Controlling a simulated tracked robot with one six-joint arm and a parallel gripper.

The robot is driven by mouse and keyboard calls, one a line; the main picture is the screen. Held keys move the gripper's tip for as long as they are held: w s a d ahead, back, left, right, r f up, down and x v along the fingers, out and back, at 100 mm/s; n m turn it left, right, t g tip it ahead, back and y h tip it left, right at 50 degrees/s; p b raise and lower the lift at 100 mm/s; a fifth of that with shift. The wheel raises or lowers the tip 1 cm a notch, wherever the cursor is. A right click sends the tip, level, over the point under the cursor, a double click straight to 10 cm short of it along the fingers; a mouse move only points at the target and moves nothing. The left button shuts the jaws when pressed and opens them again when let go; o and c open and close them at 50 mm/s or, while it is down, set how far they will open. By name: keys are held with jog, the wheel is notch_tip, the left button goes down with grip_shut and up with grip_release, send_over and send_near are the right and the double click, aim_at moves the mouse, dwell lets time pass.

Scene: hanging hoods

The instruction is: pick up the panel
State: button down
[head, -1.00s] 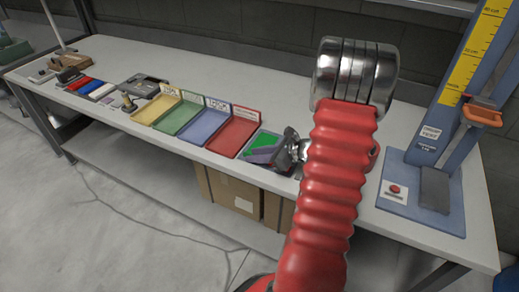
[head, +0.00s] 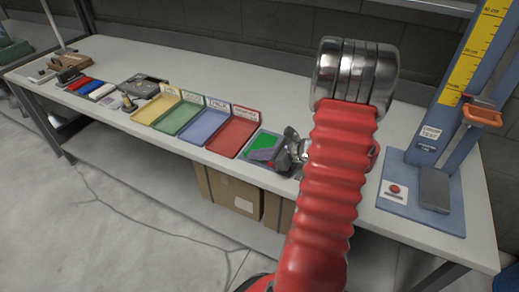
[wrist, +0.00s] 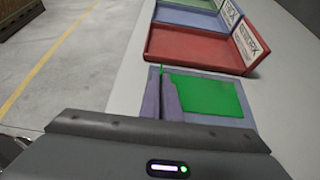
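The panel looks to be the flat green piece (wrist: 208,96) on a grey-blue pad (wrist: 238,122) in the wrist view. In the head view this green piece (head: 265,139) lies beyond the red tray's right end. My gripper (head: 285,153) is low over the near side of the pad. In the wrist view a purple-grey finger (wrist: 171,98) stands at the green piece's left edge, with a thin green sliver at its tip. I cannot tell whether the fingers are closed on the green piece. My wrist hides the near part of the pad, and my arm covers part of the bench.
Red (head: 232,136), blue (head: 205,124), green and yellow trays with raised labels stand in a row to the left. At right is a blue stand (head: 430,199) with a yellow scale and a red button. Bench behind the trays is clear.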

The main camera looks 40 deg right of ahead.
dwell(0.3)
notch_tip(320, 180, up, 10)
dwell(0.6)
jog(key=shift+s, duration=0.1)
dwell(0.5)
